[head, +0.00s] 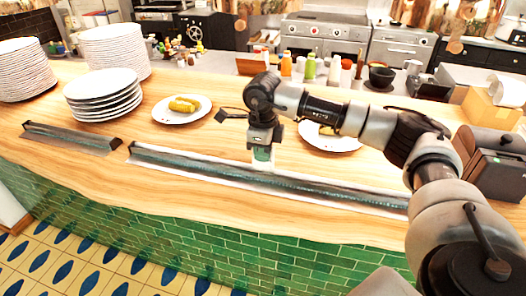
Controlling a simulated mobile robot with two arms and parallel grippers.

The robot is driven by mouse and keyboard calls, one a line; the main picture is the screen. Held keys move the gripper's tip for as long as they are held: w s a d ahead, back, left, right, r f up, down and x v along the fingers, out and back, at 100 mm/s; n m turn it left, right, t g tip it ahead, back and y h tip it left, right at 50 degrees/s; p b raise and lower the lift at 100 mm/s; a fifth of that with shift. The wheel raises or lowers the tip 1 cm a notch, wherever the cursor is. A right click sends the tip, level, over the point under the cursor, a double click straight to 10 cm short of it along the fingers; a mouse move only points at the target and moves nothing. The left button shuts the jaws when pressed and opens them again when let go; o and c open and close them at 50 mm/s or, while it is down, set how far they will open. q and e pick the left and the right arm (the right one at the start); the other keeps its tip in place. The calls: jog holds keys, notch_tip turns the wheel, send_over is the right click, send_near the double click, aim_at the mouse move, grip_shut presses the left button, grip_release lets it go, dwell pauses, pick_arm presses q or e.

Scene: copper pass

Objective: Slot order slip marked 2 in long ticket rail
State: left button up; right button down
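The long ticket rail (330,190) is a dark metal strip along the front of the wooden counter, running from left of centre toward the right. My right gripper (263,148) points down over the rail's middle part. It appears shut on a small pale green and white order slip (262,156), which hangs upright below the fingers. The slip's lower edge is at or just behind the rail; I cannot tell whether it sits in the slot. Its mark is not readable. My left gripper is not in view.
A shorter rail (70,138) lies to the left. Plate stacks (103,92) stand behind it. A plate with food (182,108) is at centre left, and another plate (330,142) is partly behind my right arm. A dark device (495,165) stands at the right.

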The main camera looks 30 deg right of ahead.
jog(key=shift+f, duration=0.2)
dwell(0.4)
jog(key=shift+f+b, duration=0.4)
dwell(0.4)
jog(key=c, duration=0.8)
grip_release()
jog(key=shift+r+p, duration=1.85)
jog(key=shift+r, duration=1.2)
